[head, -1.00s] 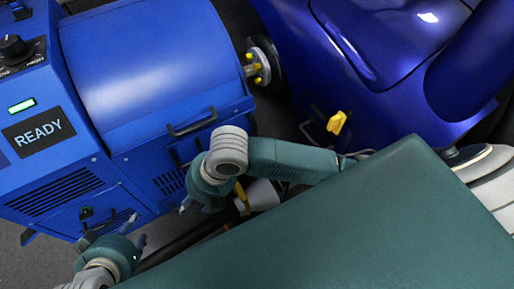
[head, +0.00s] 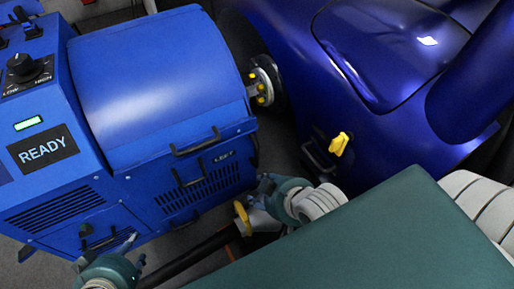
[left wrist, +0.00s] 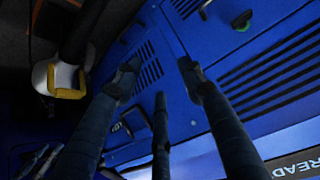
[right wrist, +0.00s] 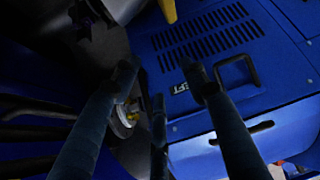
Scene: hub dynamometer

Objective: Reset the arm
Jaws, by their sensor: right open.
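My right arm is folded low beside the dark green panel in the head view, with its gripper (head: 264,182) between the blue dynamometer unit (head: 165,75) and the car. The right wrist view shows its fingers (right wrist: 160,78) spread and empty, facing a blue vented panel with a dark handle. My left gripper (head: 138,250) is at the lower left in the head view, in front of the unit's lower door. Its fingers (left wrist: 160,70) are apart and empty in the left wrist view. Neither gripper visibly touches anything.
A yellow-ringed pale nozzle (head: 242,217) on a black hose (head: 190,257) lies close below my right gripper. The unit's READY display (head: 44,148) is at left.

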